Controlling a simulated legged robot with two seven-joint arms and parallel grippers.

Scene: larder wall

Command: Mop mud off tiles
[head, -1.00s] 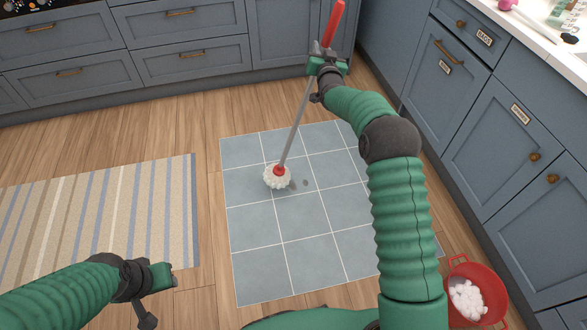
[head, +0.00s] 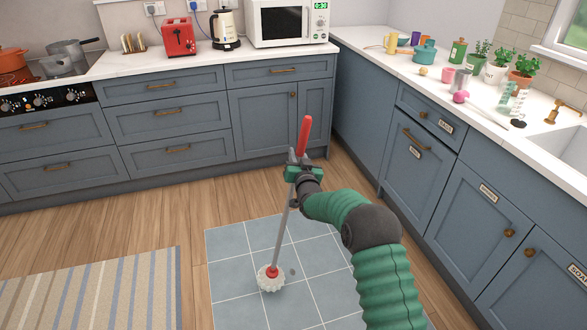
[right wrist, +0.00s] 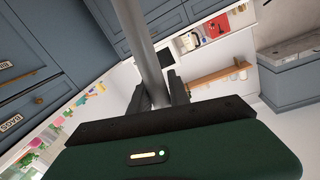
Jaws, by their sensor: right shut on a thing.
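My right gripper (head: 302,172) is shut on the mop's shaft, just below its red grip (head: 305,132). The grey shaft (head: 282,228) leans down and left to the white mop head (head: 271,284), which rests on the blue-grey tiles (head: 232,243). Whether mud lies under the head is hidden. In the right wrist view the shaft (right wrist: 143,45) runs up from between the jaws. My left gripper is out of view.
A striped rug (head: 95,293) lies on the wood floor left of the tiles. Blue cabinets (head: 170,115) stand behind, with more cabinets (head: 470,205) along the right. Bare wood floor (head: 130,215) lies between the rug and the back cabinets.

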